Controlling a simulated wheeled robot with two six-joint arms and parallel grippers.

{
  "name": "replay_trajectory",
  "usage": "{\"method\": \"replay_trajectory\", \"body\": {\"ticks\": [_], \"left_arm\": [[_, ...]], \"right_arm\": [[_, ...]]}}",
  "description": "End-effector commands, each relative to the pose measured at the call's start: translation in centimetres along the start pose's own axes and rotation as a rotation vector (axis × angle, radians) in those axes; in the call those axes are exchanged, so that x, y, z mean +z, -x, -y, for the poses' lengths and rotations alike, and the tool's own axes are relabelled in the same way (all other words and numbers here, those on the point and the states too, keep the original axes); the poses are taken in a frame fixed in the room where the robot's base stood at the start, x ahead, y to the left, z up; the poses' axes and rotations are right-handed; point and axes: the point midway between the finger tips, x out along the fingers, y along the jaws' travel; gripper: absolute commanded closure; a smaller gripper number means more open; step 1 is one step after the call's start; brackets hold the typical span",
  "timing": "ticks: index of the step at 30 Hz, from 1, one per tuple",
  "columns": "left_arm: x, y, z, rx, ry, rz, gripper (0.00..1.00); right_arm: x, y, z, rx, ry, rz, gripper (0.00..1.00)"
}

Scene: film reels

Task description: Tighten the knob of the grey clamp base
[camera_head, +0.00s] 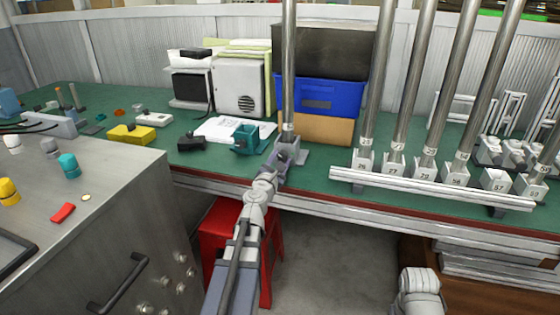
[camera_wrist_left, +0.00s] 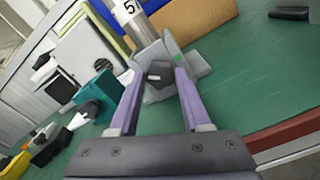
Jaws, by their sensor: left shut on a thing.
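The grey clamp base (camera_head: 301,157) stands near the front edge of the green bench, with a tall metal pole (camera_head: 289,70) upright in it. In the left wrist view the grey base (camera_wrist_left: 200,66) carries a black knob (camera_wrist_left: 159,73) facing me. My left gripper (camera_head: 285,152) reaches the base from the front; in the left wrist view its purple fingers (camera_wrist_left: 160,80) stand on both sides of the knob and are shut on it. The gripper hides the knob in the head view. My right gripper is out of view; only part of my right arm shows at lower right.
A teal clamp base (camera_head: 246,139) sits just left of the grey one. Behind are a blue bin (camera_head: 318,97) and a cardboard box (camera_head: 318,129). A white rail (camera_head: 430,188) with several numbered pole bases lies to the right. A red stool (camera_head: 222,235) stands below.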

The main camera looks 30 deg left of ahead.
Motion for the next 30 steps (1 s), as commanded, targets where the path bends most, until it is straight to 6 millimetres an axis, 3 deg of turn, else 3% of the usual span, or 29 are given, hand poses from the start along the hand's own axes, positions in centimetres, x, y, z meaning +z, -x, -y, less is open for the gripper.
{"method": "replay_trajectory", "body": {"ticks": [30], "left_arm": [[-0.1,0.07,0.19,0.0,-0.964,0.0,1.0]], "right_arm": [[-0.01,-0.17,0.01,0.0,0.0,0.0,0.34]]}}
